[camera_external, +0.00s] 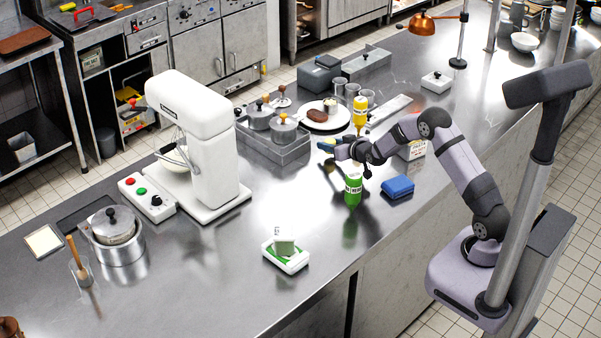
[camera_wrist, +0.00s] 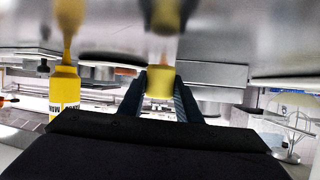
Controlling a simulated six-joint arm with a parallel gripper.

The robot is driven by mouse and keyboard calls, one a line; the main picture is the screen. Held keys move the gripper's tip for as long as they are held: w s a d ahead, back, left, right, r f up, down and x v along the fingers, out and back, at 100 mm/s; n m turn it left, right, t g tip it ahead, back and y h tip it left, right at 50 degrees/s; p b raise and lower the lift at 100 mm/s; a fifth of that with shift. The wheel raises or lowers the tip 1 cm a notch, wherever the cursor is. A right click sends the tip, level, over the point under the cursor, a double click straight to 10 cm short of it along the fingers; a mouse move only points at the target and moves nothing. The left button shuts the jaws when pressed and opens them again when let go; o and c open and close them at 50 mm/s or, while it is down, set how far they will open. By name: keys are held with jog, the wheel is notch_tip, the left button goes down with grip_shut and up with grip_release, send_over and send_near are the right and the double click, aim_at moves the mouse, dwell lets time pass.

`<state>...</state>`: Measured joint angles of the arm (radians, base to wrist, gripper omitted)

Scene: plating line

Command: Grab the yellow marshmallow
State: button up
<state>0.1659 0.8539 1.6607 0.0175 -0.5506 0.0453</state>
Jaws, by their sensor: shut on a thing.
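The yellow marshmallow (camera_wrist: 160,82) is a small yellow block between the two fingers of my gripper (camera_wrist: 160,92) in the wrist view. The fingers are shut on it, one on each side. A yellow reflection of it shows on the steel above it in that picture. In the outside view my gripper (camera_external: 334,151) is low over the counter, to the left of the yellow bottle, and a little yellow shows at its tip. The marshmallow is too small there to make out clearly.
A yellow bottle (camera_external: 360,113) stands close by and also shows in the wrist view (camera_wrist: 64,90). A green bottle (camera_external: 353,188) and a blue sponge (camera_external: 398,187) are nearer the front edge. A plate (camera_external: 337,125) and a tray of pots (camera_external: 276,151) stand behind. The counter's front left is clearer.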

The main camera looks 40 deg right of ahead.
aim_at(329, 141)
notch_tip(329, 141, up, 8)
jog(key=shift+f+b, duration=0.15)
jog(key=shift+b, duration=0.75)
jog(key=shift+a, duration=0.1)
